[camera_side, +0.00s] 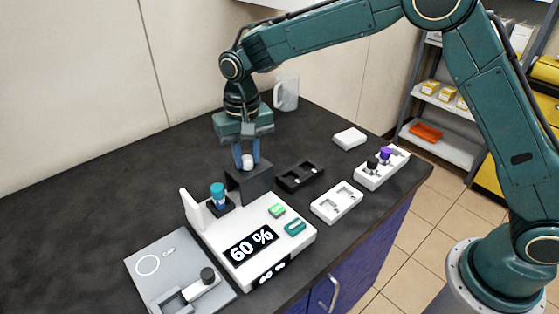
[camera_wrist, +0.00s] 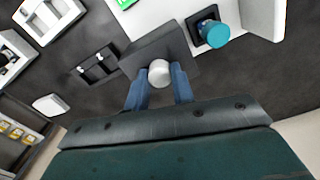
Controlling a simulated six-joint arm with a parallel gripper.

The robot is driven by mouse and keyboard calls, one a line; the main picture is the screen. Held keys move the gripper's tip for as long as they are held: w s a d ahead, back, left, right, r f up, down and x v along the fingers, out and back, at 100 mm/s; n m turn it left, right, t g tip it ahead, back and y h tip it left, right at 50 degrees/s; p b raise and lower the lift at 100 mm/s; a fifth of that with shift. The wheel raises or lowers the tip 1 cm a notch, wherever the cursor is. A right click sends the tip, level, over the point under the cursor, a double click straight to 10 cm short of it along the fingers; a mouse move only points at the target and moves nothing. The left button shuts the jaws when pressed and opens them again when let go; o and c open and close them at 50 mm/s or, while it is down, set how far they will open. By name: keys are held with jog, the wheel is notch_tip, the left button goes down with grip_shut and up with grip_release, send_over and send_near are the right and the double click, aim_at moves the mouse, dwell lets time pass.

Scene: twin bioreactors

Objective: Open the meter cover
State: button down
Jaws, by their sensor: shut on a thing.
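The meter (camera_side: 262,232) is a white device with a dark "60 %" display on its front. A dark grey block-shaped part, which looks like the meter cover (camera_side: 250,184), sits at its back right and also shows in the wrist view (camera_wrist: 150,48). A round white knob (camera_side: 248,162) is on this cover; it is also in the wrist view (camera_wrist: 159,73). My gripper (camera_side: 247,160) points down from above, its blue fingers (camera_wrist: 160,82) shut on the knob from both sides. What lies under the cover is hidden.
A teal-capped vial (camera_side: 218,194) stands in the meter's dark socket beside the cover. A dark tray (camera_side: 300,177), white trays (camera_side: 337,202) and a rack with black and purple caps (camera_side: 382,168) lie to the right. A grey plate device (camera_side: 180,268) is front left. The table's left is clear.

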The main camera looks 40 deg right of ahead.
jog(key=shift+r, duration=0.1)
jog(key=c, duration=1.2)
grip_release()
notch_tip(320, 180, up, 14)
jog(key=shift+f, duration=0.1)
